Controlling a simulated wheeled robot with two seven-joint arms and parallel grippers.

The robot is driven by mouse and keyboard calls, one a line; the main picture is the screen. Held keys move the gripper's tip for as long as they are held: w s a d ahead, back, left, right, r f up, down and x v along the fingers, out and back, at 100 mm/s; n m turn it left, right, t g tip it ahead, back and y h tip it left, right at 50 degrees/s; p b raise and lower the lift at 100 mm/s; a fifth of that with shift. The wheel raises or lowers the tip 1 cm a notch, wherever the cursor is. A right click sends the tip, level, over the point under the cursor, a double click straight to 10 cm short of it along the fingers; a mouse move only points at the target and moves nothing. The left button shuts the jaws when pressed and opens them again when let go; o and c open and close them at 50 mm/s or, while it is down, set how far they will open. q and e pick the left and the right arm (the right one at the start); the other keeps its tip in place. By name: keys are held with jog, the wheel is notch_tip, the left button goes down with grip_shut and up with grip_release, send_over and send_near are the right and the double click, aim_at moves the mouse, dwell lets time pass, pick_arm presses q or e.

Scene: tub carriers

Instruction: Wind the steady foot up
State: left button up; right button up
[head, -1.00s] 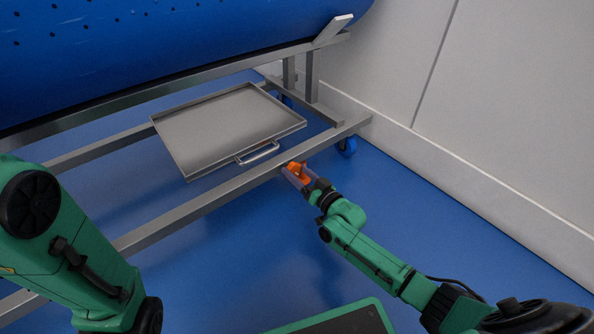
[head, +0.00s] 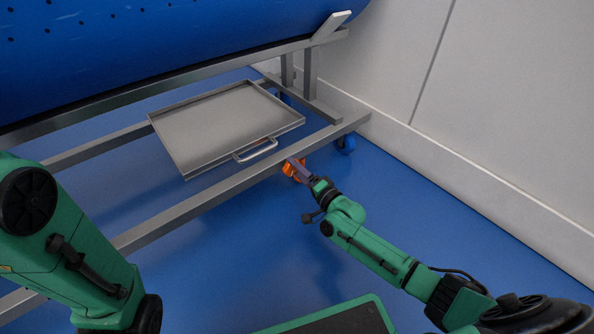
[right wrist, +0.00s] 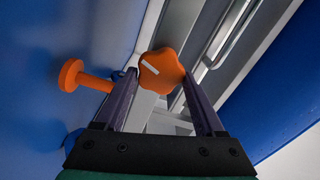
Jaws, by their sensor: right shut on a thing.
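The steady foot's orange lobed knob (right wrist: 161,70) has a pale stripe on its face and sits between my right gripper's fingers in the right wrist view. My right gripper (head: 298,171) is shut on it, beside the carrier's front rail. The orange knob also shows partly behind the fingers in the head view (head: 289,168). An orange round foot pad (right wrist: 70,75) on a short orange stem shows to the left in the right wrist view, against the blue floor. I cannot tell whether the pad touches the floor. My left arm shows at the left; its gripper is out of view.
The carrier's steel front rail (head: 220,197) runs diagonally past the gripper. A shallow steel tray (head: 215,130) with a handle (head: 256,150) lies behind it. A blue castor (head: 346,143) is near the wall (head: 480,110). The blue tub (head: 150,40) is above. Floor in front is clear.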

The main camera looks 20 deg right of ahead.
jog(key=shift+f+m, duration=0.2)
jog(key=shift+m, duration=1)
jog(key=shift+a, duration=0.1)
jog(key=o, duration=1.3)
jog(key=shift+o, duration=0.2)
jog(key=p+v, duration=0.6)
jog(key=v, duration=0.8)
jog(key=shift+s, duration=0.3)
